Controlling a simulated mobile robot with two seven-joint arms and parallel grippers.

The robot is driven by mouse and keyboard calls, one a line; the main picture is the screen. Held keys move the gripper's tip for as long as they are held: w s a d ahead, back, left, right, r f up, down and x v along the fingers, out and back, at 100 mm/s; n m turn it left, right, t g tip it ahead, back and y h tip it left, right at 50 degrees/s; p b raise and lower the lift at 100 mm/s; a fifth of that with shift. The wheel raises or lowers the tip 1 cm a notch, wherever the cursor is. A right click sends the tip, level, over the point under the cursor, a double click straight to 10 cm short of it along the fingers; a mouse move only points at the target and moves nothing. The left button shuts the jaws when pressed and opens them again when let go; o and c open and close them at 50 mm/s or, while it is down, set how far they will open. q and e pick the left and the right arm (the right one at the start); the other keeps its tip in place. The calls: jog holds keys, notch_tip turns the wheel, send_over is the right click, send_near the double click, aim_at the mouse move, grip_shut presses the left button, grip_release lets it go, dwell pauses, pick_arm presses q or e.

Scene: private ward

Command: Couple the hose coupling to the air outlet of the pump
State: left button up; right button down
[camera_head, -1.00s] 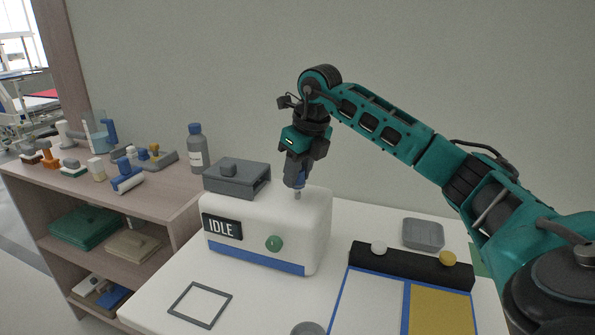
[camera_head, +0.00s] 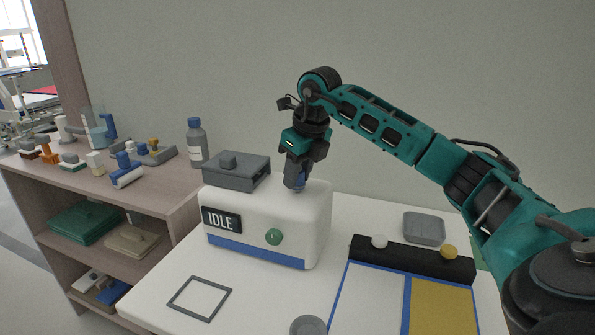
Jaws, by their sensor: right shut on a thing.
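The pump (camera_head: 316,235) is a white box with a blue stripe, a dark display reading IDLE (camera_head: 221,221) and a green round button (camera_head: 273,237). It stands on the white table. My right gripper (camera_head: 296,178) points down over the pump's top right part. It is shut on the blue-grey hose coupling (camera_head: 294,183), whose lower end is at the pump's top. The air outlet is hidden under the coupling, so I cannot tell whether the two are locked together. My left gripper is not in view.
A square frame (camera_head: 200,298), a round grey piece (camera_head: 308,326), a blue-edged white and yellow board (camera_head: 441,307) and a grey dish (camera_head: 424,228) lie on the table. A bottle (camera_head: 197,145) and several small items stand on the shelf.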

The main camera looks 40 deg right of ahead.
jog(key=shift+f, duration=0.25)
jog(key=shift+s+f+b, duration=0.1)
jog(key=shift+f+b, duration=0.4)
jog(key=shift+f, duration=0.05)
jog(key=c, duration=0.7)
grip_release()
jog(key=shift+a, duration=0.1)
jog(key=shift+c, duration=0.2)
jog(key=w+p+v, duration=0.1)
jog(key=p+v, duration=0.4)
jog(key=v, duration=1.2)
jog(key=shift+r, duration=0.2)
